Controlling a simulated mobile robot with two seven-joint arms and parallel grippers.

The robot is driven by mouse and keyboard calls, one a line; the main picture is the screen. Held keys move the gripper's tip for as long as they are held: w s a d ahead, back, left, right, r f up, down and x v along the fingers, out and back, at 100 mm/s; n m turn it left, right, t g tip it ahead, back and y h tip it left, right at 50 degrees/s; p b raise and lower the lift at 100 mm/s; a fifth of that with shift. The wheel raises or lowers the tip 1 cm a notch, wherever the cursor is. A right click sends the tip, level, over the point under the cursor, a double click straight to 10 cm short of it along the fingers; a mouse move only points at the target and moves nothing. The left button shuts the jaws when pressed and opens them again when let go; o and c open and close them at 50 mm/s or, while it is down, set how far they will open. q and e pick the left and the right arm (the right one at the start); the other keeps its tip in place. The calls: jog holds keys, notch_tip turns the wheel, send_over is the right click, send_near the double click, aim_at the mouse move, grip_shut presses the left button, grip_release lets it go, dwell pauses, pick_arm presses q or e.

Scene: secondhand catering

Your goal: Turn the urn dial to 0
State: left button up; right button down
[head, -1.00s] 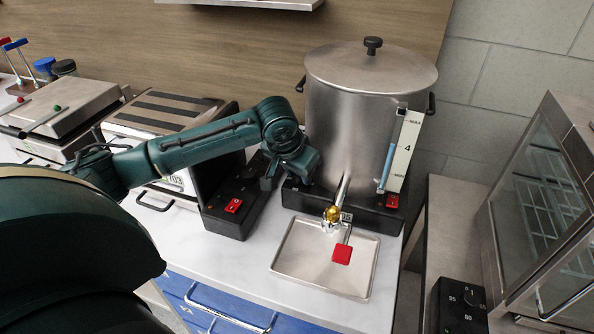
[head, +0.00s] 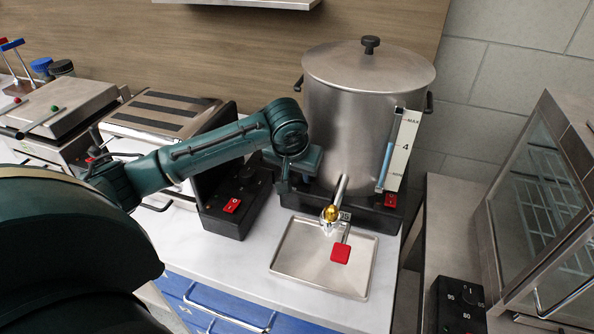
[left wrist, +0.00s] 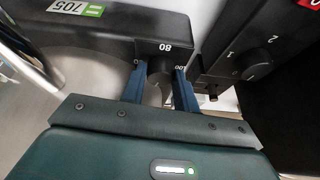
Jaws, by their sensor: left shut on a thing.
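The urn (head: 335,120) is a tall steel pot with a lid, standing on a black base. Its dial (left wrist: 160,68) is a dark knob on the base front, with the markings 80 above it and smaller numbers at both sides. In the left wrist view my left gripper (left wrist: 160,80) has its two blue fingers on either side of the dial, shut on it. In the head view the left gripper (head: 283,178) is at the left end of the urn's base and hides the dial. The dial's exact setting is hard to read. My right gripper is in neither view.
A tap with a red lever (head: 341,254) hangs over a steel drip tray (head: 292,268). A toaster with a red switch (head: 232,205) stands close on the left. A red switch (head: 390,200) sits on the urn base. A glass-fronted cabinet (head: 545,180) is at right.

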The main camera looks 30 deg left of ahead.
pick_arm(q)
jog(key=o, duration=0.7)
jog(key=v, duration=1.3)
jog(key=shift+r, duration=0.15)
